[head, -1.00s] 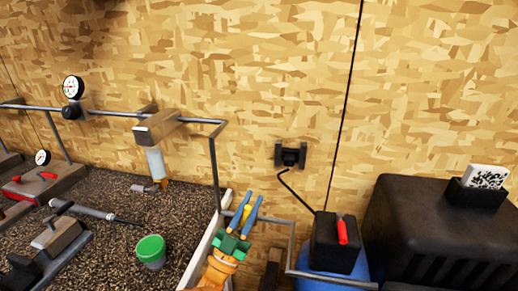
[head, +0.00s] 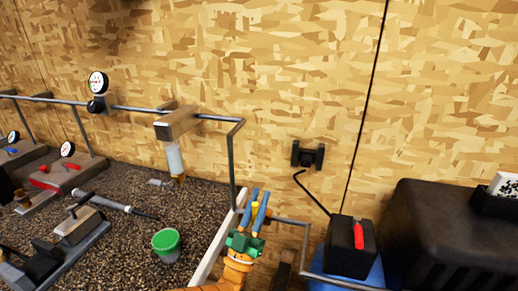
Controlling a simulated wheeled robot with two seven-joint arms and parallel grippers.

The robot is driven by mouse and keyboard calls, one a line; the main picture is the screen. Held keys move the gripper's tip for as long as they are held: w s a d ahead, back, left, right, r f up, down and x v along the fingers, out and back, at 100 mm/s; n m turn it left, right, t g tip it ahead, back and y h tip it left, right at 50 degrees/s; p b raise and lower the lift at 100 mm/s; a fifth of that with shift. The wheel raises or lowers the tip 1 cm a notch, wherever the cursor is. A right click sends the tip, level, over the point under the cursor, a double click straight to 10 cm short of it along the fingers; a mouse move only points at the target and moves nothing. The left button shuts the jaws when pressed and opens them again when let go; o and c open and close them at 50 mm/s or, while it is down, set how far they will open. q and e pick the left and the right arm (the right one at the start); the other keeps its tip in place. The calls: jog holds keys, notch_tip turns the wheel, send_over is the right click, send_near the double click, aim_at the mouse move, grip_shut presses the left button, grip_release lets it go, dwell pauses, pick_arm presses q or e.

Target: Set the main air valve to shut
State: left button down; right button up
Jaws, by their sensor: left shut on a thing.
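My left gripper (head: 262,198) comes up from the bottom centre, with an orange wrist, a green palm and blue fingers. It is shut on a small yellow piece (head: 254,210) that shows between the fingers. The piece lies in line with the grey air pipe (head: 287,221) and looks like the main air valve's handle. The valve's body is hidden behind the fingers and palm, so I cannot tell its setting. My right gripper is not in view.
The white bench edge (head: 217,246) lies just left of my gripper. A green-topped cup (head: 166,245) stands on the speckled bench. A black box with a red lever (head: 358,236) sits on a blue tank (head: 349,263), right of the gripper. A large black case (head: 447,235) is beyond.

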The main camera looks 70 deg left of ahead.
aim_at(253, 218)
pick_arm(q)
jog(key=c, duration=0.8)
grip_release()
jog(key=shift+r, duration=0.2)
jog(key=shift+w+a+f, duration=0.15)
jog(key=b+v, duration=0.3)
jog(key=v, duration=0.3)
jog(key=shift+f, duration=0.3)
jog(key=shift+s+d+f+b, duration=0.15)
jog(key=shift+s+d+b, duration=0.1)
jog(key=shift+s+b, duration=0.1)
